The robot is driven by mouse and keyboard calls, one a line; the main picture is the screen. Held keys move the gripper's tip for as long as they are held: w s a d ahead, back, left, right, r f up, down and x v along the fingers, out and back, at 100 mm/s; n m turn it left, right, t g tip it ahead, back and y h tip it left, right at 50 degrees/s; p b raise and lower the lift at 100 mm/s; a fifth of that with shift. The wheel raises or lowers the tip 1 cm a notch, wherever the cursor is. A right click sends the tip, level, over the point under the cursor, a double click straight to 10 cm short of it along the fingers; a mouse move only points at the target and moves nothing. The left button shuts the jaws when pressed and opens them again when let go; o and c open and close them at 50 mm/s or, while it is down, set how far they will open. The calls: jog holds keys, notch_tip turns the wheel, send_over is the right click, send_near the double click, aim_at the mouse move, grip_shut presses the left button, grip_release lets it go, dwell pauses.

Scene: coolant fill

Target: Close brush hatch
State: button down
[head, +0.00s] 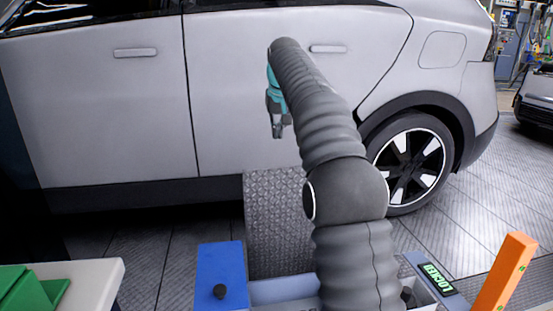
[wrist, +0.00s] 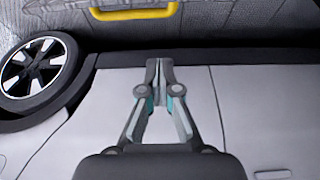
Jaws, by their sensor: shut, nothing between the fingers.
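My gripper (head: 279,132) hangs in front of the grey car's (head: 90,110) rear door in the head view, fingers pointing down. Its fingers (wrist: 159,64) are together and empty in the wrist view. I cannot pick out a brush hatch for certain in either view. A yellow bar-like handle (wrist: 135,14) shows at the top of the wrist view, beyond the fingertips and apart from them. A grey textured panel (head: 270,215) stands low beside the car in the head view, partly hidden by my arm.
A blue block with a black knob (head: 221,262) is at the lower middle. A "LOCKED" display (head: 438,279) and an orange post (head: 505,272) are at lower right. A pale surface with green items (head: 95,285) is at lower left. The floor right of the rear wheel (head: 412,168) is clear.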

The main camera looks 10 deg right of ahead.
jog(key=x, duration=1)
jog(key=shift+w+f, duration=0.1)
jog(key=shift+f, duration=0.05)
jog(key=s, duration=0.4)
jog(key=shift+s+a, duration=0.1)
